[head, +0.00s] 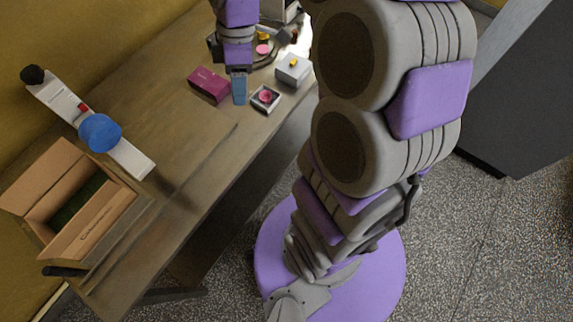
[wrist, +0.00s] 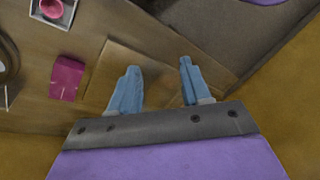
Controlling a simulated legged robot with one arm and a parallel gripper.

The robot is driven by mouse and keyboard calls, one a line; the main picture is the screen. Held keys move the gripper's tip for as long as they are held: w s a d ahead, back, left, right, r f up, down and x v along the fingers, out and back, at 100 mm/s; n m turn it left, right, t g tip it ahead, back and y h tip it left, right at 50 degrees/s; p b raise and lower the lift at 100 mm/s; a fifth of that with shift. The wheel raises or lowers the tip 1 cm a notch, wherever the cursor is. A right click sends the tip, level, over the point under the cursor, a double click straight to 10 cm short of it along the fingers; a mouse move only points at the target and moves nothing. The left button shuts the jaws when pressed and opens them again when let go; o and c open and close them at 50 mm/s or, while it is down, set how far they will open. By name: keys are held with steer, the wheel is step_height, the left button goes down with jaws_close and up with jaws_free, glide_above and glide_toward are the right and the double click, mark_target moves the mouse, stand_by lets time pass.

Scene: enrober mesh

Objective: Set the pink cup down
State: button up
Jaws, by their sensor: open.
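A small round pink piece, which looks like the pink cup (head: 265,97), sits inside a small open white box near the table's front edge. It also shows in the wrist view (wrist: 52,8) at the top left, inside the same white box (wrist: 67,18). My gripper (head: 239,98) is over the table, just left of that white box in the head view. In the wrist view its two blue fingers (wrist: 157,80) are apart with nothing between them. A second pink piece (head: 262,49) lies in a dark round tray farther back.
A magenta box (head: 208,84) stands left of my gripper. A white box with a yellow piece (head: 293,69) is at the right. A white device with a blue disc (head: 100,132) and an open cardboard box (head: 84,228) are at the left. The table's middle is clear.

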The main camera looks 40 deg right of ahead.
steer(key=s+a+f+m+h, duration=0.1)
steer(key=s+a+m+h, duration=0.1)
steer(key=s+m, duration=1.1)
steer(key=s, duration=0.8)
steer(key=shift+s+a+f+h, duration=0.15)
steer(key=shift+s+a+h, duration=0.05)
steer(key=shift+h, duration=0.1)
